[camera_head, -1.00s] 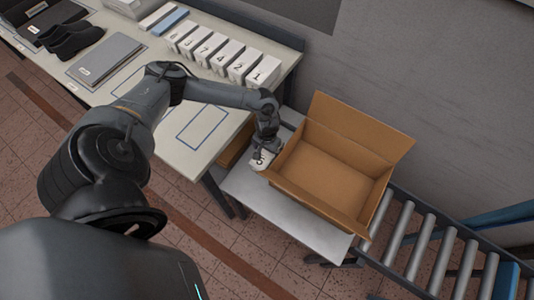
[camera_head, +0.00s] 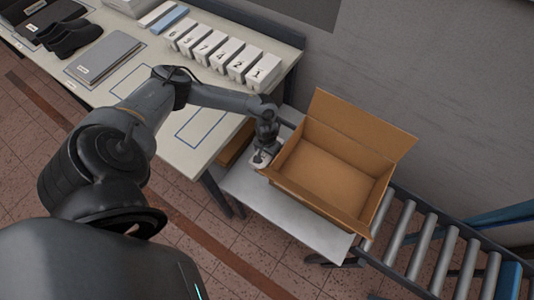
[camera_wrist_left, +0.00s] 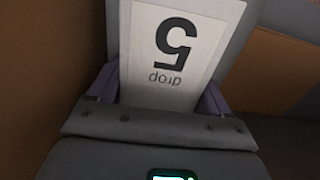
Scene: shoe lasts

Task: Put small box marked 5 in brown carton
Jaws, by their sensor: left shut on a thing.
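The small white box marked 5 (camera_wrist_left: 172,55) fills the middle of the left wrist view. Its label reads 5 with a smaller word, upside down. My left gripper (camera_wrist_left: 160,100) is shut on it, with a finger at each side. In the head view the left gripper (camera_head: 262,156) holds the box (camera_head: 259,161) at the left side of the brown carton, near its left wall. The brown carton (camera_head: 287,190) stands open with its flaps up and looks empty inside. My right gripper is not in view.
The carton stands on a grey table (camera_head: 265,208) beside a roller conveyor (camera_head: 430,235). Several white numbered boxes (camera_head: 240,62) stand in a row on the long table (camera_head: 165,140). Dark shoes (camera_head: 70,37) and a grey folder (camera_head: 105,57) lie further left.

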